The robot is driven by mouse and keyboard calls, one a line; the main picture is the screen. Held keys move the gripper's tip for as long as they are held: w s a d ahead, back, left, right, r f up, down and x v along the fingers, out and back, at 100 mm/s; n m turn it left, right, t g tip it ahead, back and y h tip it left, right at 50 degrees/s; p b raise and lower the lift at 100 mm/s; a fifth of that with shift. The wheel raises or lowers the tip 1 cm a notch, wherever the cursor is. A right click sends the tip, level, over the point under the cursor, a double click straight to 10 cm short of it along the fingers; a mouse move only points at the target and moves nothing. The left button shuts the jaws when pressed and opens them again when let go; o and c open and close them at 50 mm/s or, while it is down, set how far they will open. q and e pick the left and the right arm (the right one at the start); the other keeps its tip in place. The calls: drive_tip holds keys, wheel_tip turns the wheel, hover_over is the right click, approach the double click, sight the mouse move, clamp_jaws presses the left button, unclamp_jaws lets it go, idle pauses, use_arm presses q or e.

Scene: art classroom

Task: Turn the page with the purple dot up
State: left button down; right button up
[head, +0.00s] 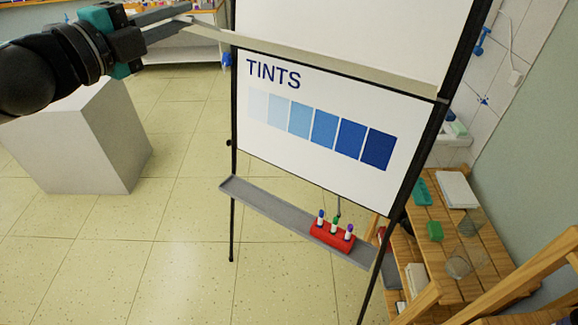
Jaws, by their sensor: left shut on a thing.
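A flip-chart easel (234,200) stands in front of me. Its upper page (350,35) is white and runs out of the top of the view; its lower edge is raised as a pale strip across the chart. Below it shows a sheet (300,165) reading "TINTS", with a row of blue squares from pale to dark. No purple dot shows on any page. My left gripper (188,20) is at the top left, its fingers shut at the left end of the raised page's lower edge. My right gripper is not in view.
The easel's grey ledge (270,208) holds a red block (332,236) with several markers. A white plinth (75,140) stands at left. A wooden shelf (455,270) with green boxes and glass jars is close on the right. Tiled floor between plinth and easel is clear.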

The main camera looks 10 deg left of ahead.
use_arm(q)
drive_tip(key=shift+r, duration=0.1)
drive_tip(key=w+d+r, duration=0.2)
drive_tip(key=w+r, duration=0.3)
drive_tip(key=r, duration=0.2)
drive_tip(key=shift+r, duration=0.35)
idle(0.4)
drive_tip(key=w+d+r, duration=0.2)
drive_tip(key=w+r, duration=0.4)
drive_tip(key=shift+w+r, duration=0.2)
drive_tip(key=shift+r, duration=0.1)
idle(0.5)
drive_tip(key=w+d+r, duration=0.2)
drive_tip(key=w+r, duration=0.3)
drive_tip(key=w, duration=0.2)
drive_tip(key=shift+w+d, duration=0.3)
drive_tip(key=shift+d, duration=0.1)
idle(0.5)
